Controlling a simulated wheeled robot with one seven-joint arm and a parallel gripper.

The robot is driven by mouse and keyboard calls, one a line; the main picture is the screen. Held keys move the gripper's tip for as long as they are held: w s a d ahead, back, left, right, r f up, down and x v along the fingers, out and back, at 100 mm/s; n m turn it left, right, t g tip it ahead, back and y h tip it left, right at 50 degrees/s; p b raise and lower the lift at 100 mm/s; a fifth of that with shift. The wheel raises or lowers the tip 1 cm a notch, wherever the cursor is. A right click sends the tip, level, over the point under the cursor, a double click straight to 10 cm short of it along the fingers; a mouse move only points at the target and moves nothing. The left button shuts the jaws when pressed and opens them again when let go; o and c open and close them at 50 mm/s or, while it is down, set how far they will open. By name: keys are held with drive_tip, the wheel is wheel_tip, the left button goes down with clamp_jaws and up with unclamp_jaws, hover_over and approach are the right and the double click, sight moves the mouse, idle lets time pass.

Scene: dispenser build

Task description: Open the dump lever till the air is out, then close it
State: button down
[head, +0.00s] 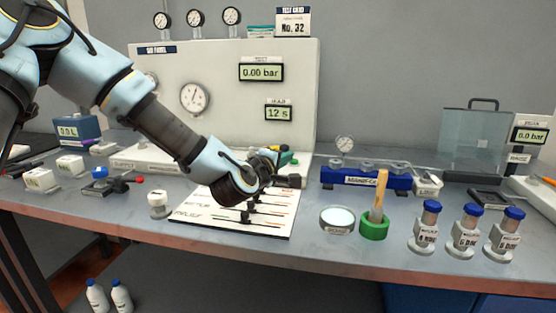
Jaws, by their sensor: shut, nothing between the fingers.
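My gripper (278,168) is shut and empty, low over the back of the white board at the foot of the panel. My wrist covers part of that board. A small yellow and green part (287,156) shows right behind the fingers; I cannot tell if they touch it. A black lever with a red knob (139,180) lies to the left on the bench; I cannot tell from its look whether it is the dump lever. The grey panel (222,75) has a round dial (195,97), a display (261,72) reading 0.00 bar and a lower display (278,113) reading 12 s.
The white board (215,217) has several small sliders. A white knob (157,205) stands left of it. A round dish (337,220), a green holder (375,227) with a wooden handle and several blue-capped bottles (466,230) stand right. A blue manifold (365,179) is behind them. The bench's front strip is clear.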

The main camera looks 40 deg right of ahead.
drive_tip(key=shift+s+a+r, duration=0.1)
drive_tip(key=shift+s+a, duration=0.05)
drive_tip(key=shift+s, duration=0.55)
drive_tip(key=shift+s+a+r, duration=0.1)
drive_tip(key=shift+s+a, duration=0.05)
drive_tip(key=shift+s, duration=0.5)
